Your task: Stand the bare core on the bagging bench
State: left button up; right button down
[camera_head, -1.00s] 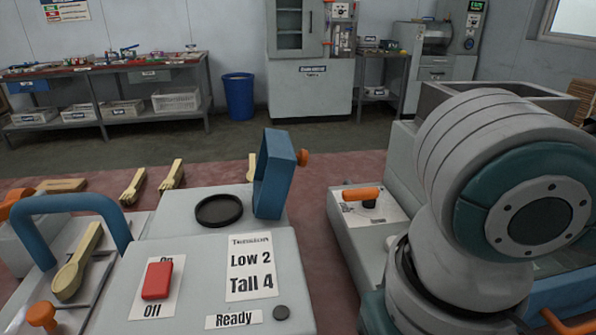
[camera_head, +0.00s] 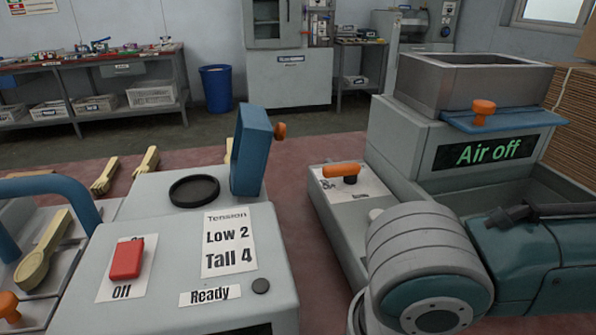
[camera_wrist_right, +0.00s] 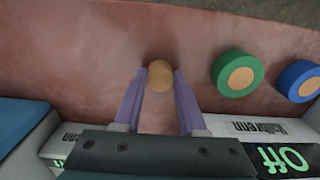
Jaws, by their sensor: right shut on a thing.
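In the right wrist view my right gripper (camera_wrist_right: 160,73) is shut on a tan, round-ended piece (camera_wrist_right: 160,77), which looks like the bare core seen end-on between the two purple fingertips. Below it is a reddish surface; I cannot tell whether the piece touches it. A green roll (camera_wrist_right: 238,74) and a blue roll (camera_wrist_right: 299,81), both with tan centres, stand to the right. In the head view only part of my right arm shows at the lower right; its gripper is out of view. I cannot pick out the bagging bench for certain. My left gripper is not in view.
In the head view a grey machine with an "Air off" display (camera_head: 492,151) stands at right, with an orange-handled unit (camera_head: 343,170) beside it. A grey "Tension" machine (camera_head: 165,262) with a red switch (camera_head: 126,258) is at front left. Wooden spoons (camera_head: 43,250) lie left.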

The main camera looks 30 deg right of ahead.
jog(key=shift+c, duration=2.4)
grip_release()
notch_tip(320, 180, up, 12)
jog(key=p, duration=0.4)
jog(key=s+a+n+t+y, duration=0.1)
jog(key=a+n+t+y, duration=0.2)
jog(key=a, duration=0.3)
jog(key=s+d+n+h, duration=0.1)
jog(key=s+d, duration=0.3)
jog(key=d, duration=0.5)
jog(key=shift+d+f+n+t+h, duration=0.15)
jog(key=shift+d+n+t+h, duration=0.15)
jog(key=shift+h, duration=0.6)
